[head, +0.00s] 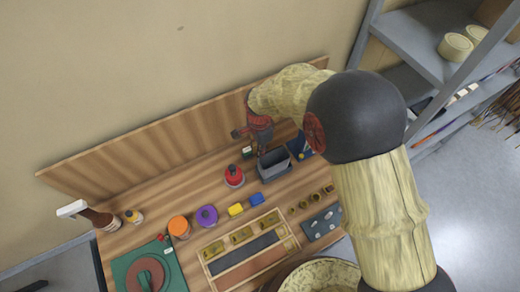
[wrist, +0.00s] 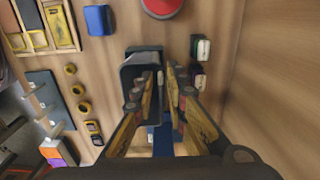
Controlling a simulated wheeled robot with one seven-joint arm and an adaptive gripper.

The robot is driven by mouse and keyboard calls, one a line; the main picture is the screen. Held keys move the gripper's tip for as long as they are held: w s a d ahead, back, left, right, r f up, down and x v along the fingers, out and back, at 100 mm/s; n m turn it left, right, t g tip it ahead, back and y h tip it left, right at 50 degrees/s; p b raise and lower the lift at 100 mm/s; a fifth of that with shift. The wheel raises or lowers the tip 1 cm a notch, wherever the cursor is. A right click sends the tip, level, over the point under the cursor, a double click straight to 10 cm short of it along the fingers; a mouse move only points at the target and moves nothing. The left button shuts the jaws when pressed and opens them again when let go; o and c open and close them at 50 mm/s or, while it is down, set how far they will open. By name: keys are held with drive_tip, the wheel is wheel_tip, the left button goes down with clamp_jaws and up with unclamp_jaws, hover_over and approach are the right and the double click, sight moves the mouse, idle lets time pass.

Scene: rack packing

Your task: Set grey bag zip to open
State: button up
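The grey bag (head: 275,168) stands on the wooden bench in the head view, a dark grey box-like shape that looks hollow at the top. It also shows in the wrist view (wrist: 126,74), partly hidden behind my gripper. My gripper (head: 258,136) is just behind the bag in the head view. In the wrist view my gripper (wrist: 165,85) has its two fingers apart, the left over the bag and the right by its right edge. I see nothing held between them. I cannot make out the zip, and contact is unclear.
A red round-bodied item (head: 234,176) stands left of the bag. A blue panel (head: 300,147) lies to its right. A blue block (head: 257,199) and a yellow block (head: 235,209) lie in front. A wooden tray (head: 289,231) is nearer. A wooden backboard (head: 150,147) runs behind.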

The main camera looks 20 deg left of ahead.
drive_tip(key=shift+o, duration=0.8)
drive_tip(key=shift+r, duration=0.3)
wheel_tip(320, 180, up, 11)
drive_tip(key=shift+r, duration=0.2)
